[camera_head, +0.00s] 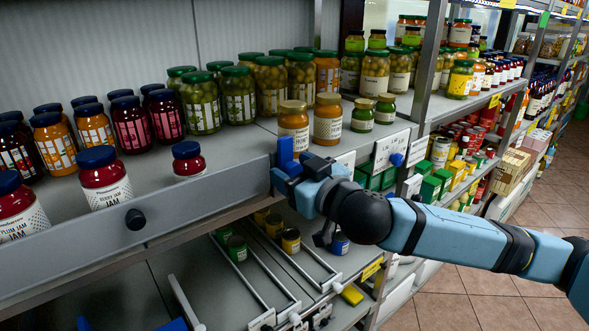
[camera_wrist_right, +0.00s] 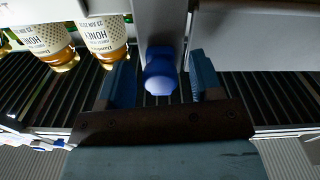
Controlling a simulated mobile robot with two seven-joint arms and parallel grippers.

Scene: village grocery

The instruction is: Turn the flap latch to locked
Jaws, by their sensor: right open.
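In the right wrist view a rounded blue knob (camera_wrist_right: 160,77) sits on an upright grey bar (camera_wrist_right: 160,25); I take it to be the flap latch. It lies between the two blue fingers of my right gripper (camera_wrist_right: 162,82), which are apart, with a visible gap on each side. In the head view my right gripper (camera_head: 284,166) is at the right end of the grey flap board (camera_head: 205,212) along the shelf front. Blue pieces at the lower left edge may be my left gripper, too cut off to tell.
Two gold-lidded honey jars (camera_head: 328,120) stand just behind my right gripper. A shelf with rails (camera_head: 262,285) lies below.

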